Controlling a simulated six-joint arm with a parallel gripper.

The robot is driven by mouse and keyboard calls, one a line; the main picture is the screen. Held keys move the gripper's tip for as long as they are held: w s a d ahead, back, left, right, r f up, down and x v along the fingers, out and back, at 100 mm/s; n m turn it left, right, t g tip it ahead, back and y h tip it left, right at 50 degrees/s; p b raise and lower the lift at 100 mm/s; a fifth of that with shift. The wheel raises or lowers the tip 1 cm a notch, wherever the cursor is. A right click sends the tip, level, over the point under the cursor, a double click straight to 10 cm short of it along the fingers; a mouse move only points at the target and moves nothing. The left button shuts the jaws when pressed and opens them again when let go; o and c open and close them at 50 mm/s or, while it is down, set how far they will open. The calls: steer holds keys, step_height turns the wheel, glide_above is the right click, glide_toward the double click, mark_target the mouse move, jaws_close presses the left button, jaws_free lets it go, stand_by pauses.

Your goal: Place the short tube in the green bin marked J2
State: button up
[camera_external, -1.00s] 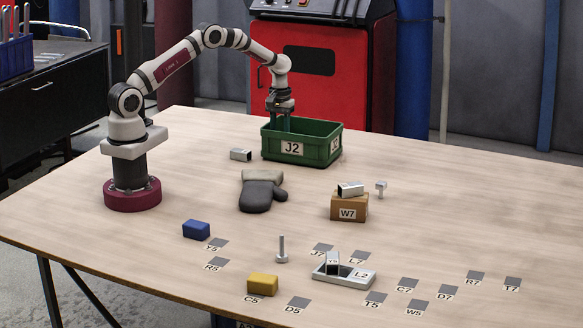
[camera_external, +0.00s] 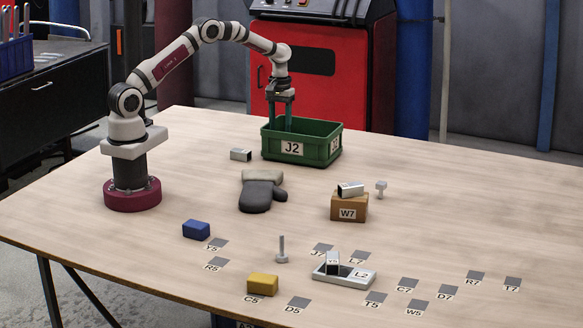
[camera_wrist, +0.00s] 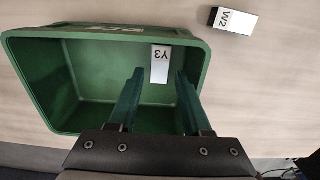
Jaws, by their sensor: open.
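The green bin marked J2 (camera_external: 292,149) stands at the back of the table; its open top fills much of the wrist view (camera_wrist: 60,118). A pale metal piece marked Y3 (camera_wrist: 161,65) lies inside the bin near one wall. It looks like a short tube, but its ends are not clear. The bin's front wall hides it in the external view. My gripper (camera_external: 280,130) points down over the bin, its fingertips low at the rim. In the wrist view my gripper (camera_wrist: 160,73) is open, and its fingers appear either side of the Y3 piece, not closed on it.
A tube marked W2 (camera_wrist: 234,20) lies outside the bin, left of it in the external view (camera_external: 240,155). Another tube (camera_external: 350,189) rests on the W7 block (camera_external: 349,208). A Y5 piece (camera_external: 333,262) stands in the L2 tray (camera_external: 357,282). A glove (camera_external: 261,192) lies in front.

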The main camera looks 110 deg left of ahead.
step_height(320, 180, up, 7)
steer(key=w+d+r+m, duration=0.3)
steer(key=d+r+m, duration=0.2)
steer(key=d, duration=0.6)
steer(key=w+d+r+m, duration=0.3)
steer(key=d+r+m, duration=0.15)
steer(key=d, duration=0.65)
steer(key=s+d+r+m+y, duration=0.1)
steer(key=s+d+m, duration=0.3)
steer(key=d, duration=0.4)
steer(key=s+d+r+m, duration=0.1)
steer(key=s+d+m, duration=0.25)
steer(key=d, duration=0.45)
steer(key=s+d+f+m, duration=0.4)
steer(key=s+d+m, duration=0.1)
steer(key=s, duration=0.4)
steer(key=shift+m+y, duration=0.4)
steer(key=shift+m, duration=0.4)
